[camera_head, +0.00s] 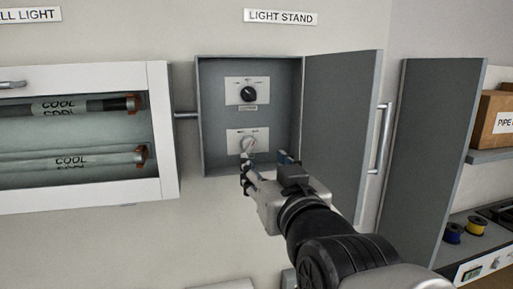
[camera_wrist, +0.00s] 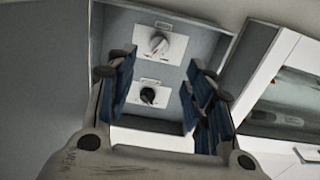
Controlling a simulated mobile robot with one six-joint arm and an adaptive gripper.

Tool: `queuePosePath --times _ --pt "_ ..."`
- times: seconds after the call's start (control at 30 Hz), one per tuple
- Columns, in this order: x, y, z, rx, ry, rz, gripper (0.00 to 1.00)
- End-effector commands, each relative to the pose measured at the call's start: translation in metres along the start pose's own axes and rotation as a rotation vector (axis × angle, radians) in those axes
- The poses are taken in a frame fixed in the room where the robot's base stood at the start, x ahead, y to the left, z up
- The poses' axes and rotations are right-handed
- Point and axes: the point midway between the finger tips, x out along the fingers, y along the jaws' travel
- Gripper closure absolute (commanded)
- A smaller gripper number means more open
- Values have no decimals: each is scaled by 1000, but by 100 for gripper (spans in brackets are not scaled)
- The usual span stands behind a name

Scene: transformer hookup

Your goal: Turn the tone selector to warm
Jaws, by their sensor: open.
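An open grey control box (camera_head: 212,146) on the wall, under the "LIGHT STAND" sign, holds two rotary knobs on white plates. The upper knob is black (camera_head: 248,93); the lower knob is pale (camera_head: 249,144) with a reddish pointer mark. Their plate lettering is too small to read, so I cannot tell which is the tone selector. In the wrist view, turned over, the pale knob (camera_wrist: 158,43) is above the black knob (camera_wrist: 147,95). My gripper (camera_head: 265,168) is open and empty, just below and in front of the pale knob, apparently apart from it. Its blue-padded fingers (camera_wrist: 160,62) are spread wide.
The box's grey door (camera_head: 342,125) stands open to the right, close beside my arm. A white-framed case (camera_head: 165,135) with tubes marked "COOL" (camera_head: 70,161) is at left. Another grey door (camera_head: 420,150) and shelves with a cardboard box (camera_head: 497,122) are farther right.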

Motion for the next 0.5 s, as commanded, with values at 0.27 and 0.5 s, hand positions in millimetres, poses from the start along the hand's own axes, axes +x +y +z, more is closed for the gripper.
queuePosePath --times 0.27,0.5 --pt "59 0 0 0 -5 1 53" --pt "99 0 -1 0 -2 0 53"
